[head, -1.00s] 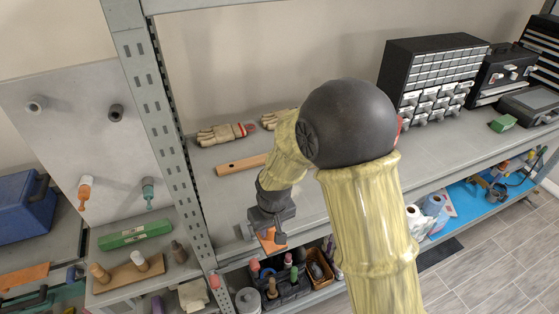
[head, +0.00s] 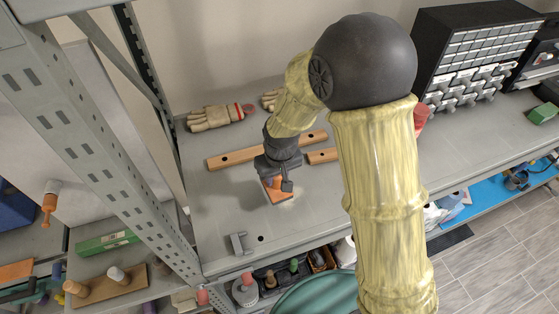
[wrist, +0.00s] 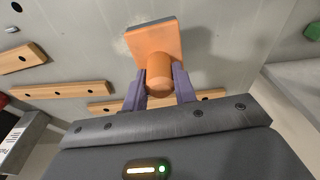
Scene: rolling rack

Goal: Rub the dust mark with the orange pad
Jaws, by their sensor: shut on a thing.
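My gripper (head: 280,180) is shut on the round handle of the orange pad (head: 277,194), over the grey shelf top (head: 330,215). In the wrist view the two purple fingers (wrist: 160,88) sit on either side of the handle, and the flat square of the pad (wrist: 153,40) points away from me. The pad is at or very near the surface; I cannot tell whether it touches. A faint pale smudge, seemingly the dust mark (head: 289,204), shows beside the pad's lower right edge. The pad and gripper hide part of that area.
Wooden strips with holes (head: 235,156) and work gloves (head: 215,117) lie behind the gripper. A small grey metal bracket (head: 238,244) stands near the front edge. A rack upright (head: 105,165) rises at left. A black drawer cabinet (head: 470,60) stands at right.

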